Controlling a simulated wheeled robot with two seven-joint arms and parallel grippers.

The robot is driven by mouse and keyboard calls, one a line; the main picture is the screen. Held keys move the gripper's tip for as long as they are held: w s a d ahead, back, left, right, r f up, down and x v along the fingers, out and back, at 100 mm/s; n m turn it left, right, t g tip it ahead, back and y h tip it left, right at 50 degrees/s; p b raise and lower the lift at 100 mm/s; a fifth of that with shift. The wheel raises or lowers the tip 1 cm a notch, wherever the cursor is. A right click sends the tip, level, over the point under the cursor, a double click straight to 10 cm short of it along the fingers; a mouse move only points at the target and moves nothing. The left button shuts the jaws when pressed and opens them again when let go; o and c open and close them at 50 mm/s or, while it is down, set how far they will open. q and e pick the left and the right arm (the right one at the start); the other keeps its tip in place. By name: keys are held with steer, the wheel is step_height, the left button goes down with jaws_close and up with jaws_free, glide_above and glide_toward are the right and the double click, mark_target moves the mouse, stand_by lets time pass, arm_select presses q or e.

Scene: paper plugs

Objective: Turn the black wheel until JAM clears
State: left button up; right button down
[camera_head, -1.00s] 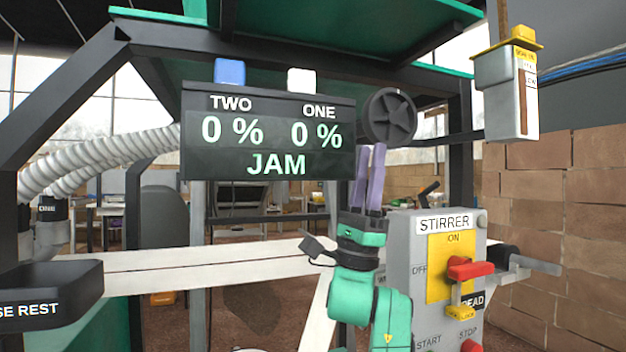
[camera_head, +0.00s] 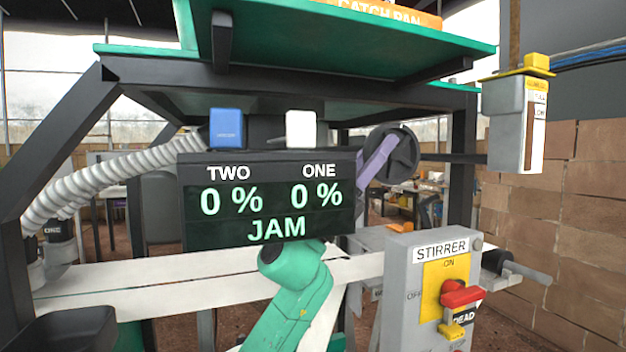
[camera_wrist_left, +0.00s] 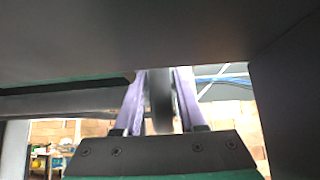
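The black wheel (camera_head: 404,158) stands at the right end of the display (camera_head: 266,200), partly hidden by my left gripper's purple finger (camera_head: 375,162). The display reads TWO 0 %, ONE 0 % and JAM. In the left wrist view the wheel shows edge-on as a dark upright band (camera_wrist_left: 160,100) between the two purple fingers of my left gripper (camera_wrist_left: 161,85), one on each side. The fingertips lie close to its faces; I cannot tell whether they press on it. My right gripper is out of view.
A grey STIRRER box (camera_head: 430,290) with a red switch stands at lower right. A blue block (camera_head: 226,128) and a white block (camera_head: 301,128) sit above the display. A dark frame post (camera_head: 462,170) stands right of the wheel.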

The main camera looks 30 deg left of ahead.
arm_select(q)
steer(key=shift+r+g+p, duration=0.3)
steer(key=shift+r+p, duration=0.1)
steer(key=shift+p, duration=0.15)
steer(key=f+b, duration=0.1)
steer(key=f, duration=0.1)
steer(key=s+a+f+b, duration=0.1)
steer(key=shift+s+b, duration=0.1)
steer(key=shift+b, duration=0.2)
steer(key=b+v, duration=0.4)
steer(key=v, duration=0.7)
steer(key=shift+s+a+f+b, duration=0.2)
steer(key=shift+s+b, duration=0.1)
steer(key=shift+b, duration=0.1)
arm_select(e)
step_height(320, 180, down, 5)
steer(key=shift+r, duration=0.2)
arm_select(q)
steer(key=shift+r, duration=0.1)
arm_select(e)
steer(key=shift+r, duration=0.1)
